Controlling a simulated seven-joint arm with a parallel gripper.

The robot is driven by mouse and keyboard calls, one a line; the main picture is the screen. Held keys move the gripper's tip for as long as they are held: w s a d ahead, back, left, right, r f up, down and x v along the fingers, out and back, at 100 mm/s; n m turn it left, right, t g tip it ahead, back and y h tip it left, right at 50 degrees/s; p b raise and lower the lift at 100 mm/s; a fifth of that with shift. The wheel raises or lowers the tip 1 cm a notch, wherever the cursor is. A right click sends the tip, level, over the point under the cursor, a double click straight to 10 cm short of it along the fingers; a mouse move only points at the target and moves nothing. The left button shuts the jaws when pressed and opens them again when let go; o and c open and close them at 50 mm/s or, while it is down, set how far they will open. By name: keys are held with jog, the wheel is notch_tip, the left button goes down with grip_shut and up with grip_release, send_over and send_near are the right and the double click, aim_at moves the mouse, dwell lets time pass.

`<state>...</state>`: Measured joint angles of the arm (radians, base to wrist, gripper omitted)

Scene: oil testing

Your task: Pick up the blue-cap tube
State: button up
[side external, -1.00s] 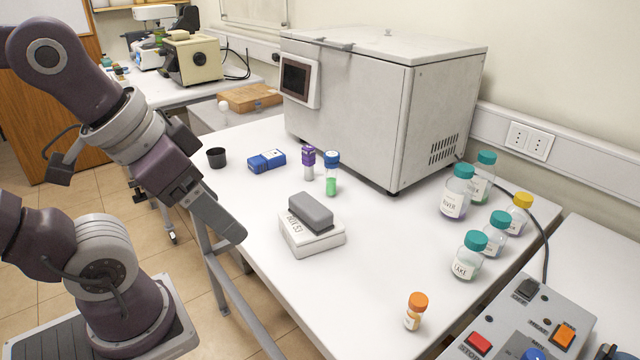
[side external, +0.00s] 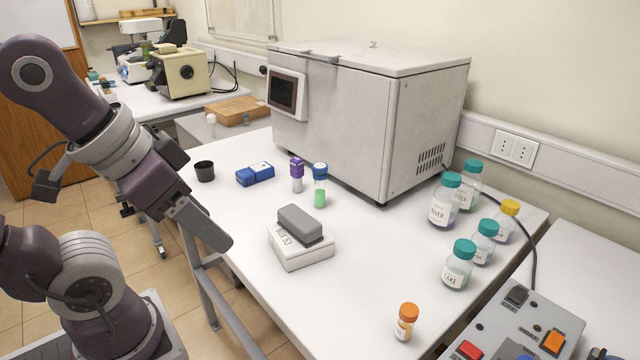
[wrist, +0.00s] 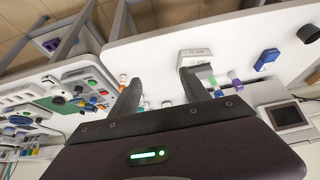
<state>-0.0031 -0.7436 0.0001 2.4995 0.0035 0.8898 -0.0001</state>
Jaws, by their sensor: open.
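The blue-cap tube (side external: 320,186) stands upright on the white table, with green liquid in its lower part. It stands just right of a purple-cap tube (side external: 297,175). In the wrist view, the blue-cap tube (wrist: 218,92) shows small, just beyond the right finger and partly hidden by it. The purple-cap tube (wrist: 235,80) is beside it. My gripper (side external: 220,243) is over the table's left edge, well apart from both tubes. In the wrist view, my gripper (wrist: 160,78) has its two fingers spread with nothing held between them.
A white box with a grey block on top (side external: 302,244) sits in front of the tubes. A blue box (side external: 255,174) and black cup (side external: 204,171) are left of them. A large grey machine (side external: 365,115) stands behind. Several bottles (side external: 459,264) stand at right.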

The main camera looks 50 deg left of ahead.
jog(key=w+a+f+t+y, duration=0.2)
jog(key=w+a, duration=0.5)
jog(key=w, duration=0.4)
jog(key=w+a+f+t+y, duration=0.1)
jog(key=w+a+f, duration=0.1)
jog(key=w+a, duration=0.6)
jog(key=t, duration=0.2)
send_near(320, 187)
jog(key=a+f+n+t+h, duration=0.1)
jog(key=a+f+t+h, duration=0.1)
jog(key=a+t, duration=0.1)
jog(key=x, duration=1.2)
jog(key=shift+w+d+f, duration=0.1)
jog(key=shift+w+f, duration=0.15)
jog(key=shift+f, duration=0.05)
grip_shut()
